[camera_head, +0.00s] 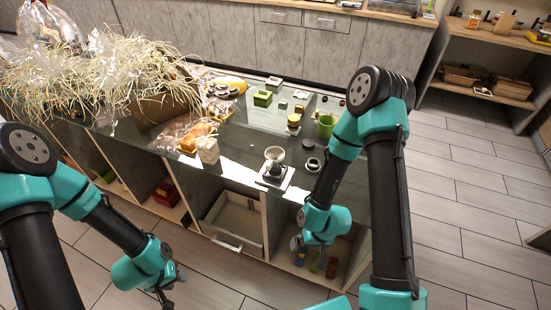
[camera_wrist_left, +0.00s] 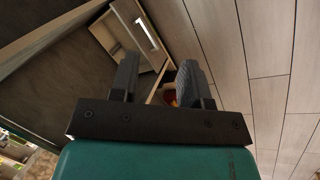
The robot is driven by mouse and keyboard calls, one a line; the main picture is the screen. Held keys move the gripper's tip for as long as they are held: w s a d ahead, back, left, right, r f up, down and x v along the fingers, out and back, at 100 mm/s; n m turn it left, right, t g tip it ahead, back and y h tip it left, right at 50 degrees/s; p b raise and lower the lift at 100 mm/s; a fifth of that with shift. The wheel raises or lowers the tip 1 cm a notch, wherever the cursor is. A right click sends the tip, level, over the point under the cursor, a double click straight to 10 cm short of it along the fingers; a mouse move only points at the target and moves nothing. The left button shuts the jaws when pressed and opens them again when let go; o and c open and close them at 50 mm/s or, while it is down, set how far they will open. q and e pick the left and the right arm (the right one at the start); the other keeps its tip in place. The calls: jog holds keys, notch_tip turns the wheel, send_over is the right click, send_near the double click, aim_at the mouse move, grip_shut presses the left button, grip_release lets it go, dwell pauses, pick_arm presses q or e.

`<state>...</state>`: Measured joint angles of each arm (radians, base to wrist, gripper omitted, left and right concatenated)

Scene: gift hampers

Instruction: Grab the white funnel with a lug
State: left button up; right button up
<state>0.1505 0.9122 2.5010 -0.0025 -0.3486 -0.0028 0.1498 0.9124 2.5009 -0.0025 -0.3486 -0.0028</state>
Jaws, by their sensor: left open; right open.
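A white funnel (camera_head: 274,154) sits upright in a dark holder on a pale square base, near the front edge of the glass counter in the head view. I cannot make out its lug at this size. My left gripper (camera_head: 168,296) hangs low in front of the counter, well to the left of and below the funnel. In the left wrist view its two fingers (camera_wrist_left: 157,80) are apart with nothing between them. My right gripper (camera_head: 297,243) is below the counter top, in front of the shelf openings and below the funnel, open; its fingers are small in view.
Near the funnel on the glass counter (camera_head: 235,175) stand a green cup (camera_head: 326,126), dark round pieces (camera_head: 313,164) and a pale box (camera_head: 208,150). A large basket with shredded filler (camera_head: 100,75) fills the left.

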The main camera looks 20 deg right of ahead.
pick_arm(q)
jog(key=shift+o, duration=0.4)
jog(key=o, duration=1)
